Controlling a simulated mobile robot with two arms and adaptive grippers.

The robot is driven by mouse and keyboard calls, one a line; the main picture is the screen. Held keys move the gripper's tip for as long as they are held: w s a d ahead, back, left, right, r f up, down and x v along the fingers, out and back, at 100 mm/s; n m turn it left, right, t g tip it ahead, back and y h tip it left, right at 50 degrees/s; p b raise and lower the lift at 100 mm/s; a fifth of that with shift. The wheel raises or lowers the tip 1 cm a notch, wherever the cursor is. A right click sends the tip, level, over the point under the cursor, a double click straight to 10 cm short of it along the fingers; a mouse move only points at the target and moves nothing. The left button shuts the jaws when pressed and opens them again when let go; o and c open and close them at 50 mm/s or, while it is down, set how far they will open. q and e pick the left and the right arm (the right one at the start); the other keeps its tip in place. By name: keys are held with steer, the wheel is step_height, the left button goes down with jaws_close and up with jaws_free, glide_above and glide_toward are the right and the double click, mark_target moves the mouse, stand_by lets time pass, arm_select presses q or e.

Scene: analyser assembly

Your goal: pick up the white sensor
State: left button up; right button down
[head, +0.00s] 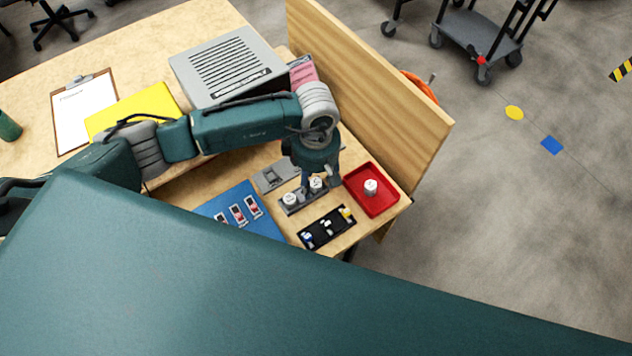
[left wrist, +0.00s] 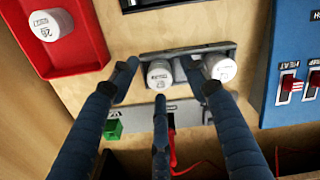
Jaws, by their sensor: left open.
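Two white cylinders with dark markings, which look like sensors, sit in a grey holder (left wrist: 205,49). One white cylinder (left wrist: 159,73) is at the holder's left in the left wrist view, the other (left wrist: 219,67) at its right. My left gripper (left wrist: 158,82) is open, with its fingers around the left cylinder; contact cannot be told. In the head view the gripper (head: 321,183) is over the holder and partly covers it. Another white cylinder (head: 370,187) stands in a red tray (head: 388,204). My right gripper is not in view.
A black tray (head: 314,243) with small blue, white and yellow parts lies in front of the holder. A blue panel with switches (head: 262,222) is to its left. A wooden wall (head: 400,120) edges the table. A grey vented box (head: 190,75) stands behind.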

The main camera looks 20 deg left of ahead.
mark_target(316, 182)
arm_select(q)
steer(key=shift+c, duration=0.5)
steer(key=c, duration=0.9)
steer(key=shift+r+b, duration=2.2)
steer(key=shift+r, duration=7.85)
steer(key=shift+o, duration=0.6)
jaws_close()
steer(key=shift+b, duration=0.4)
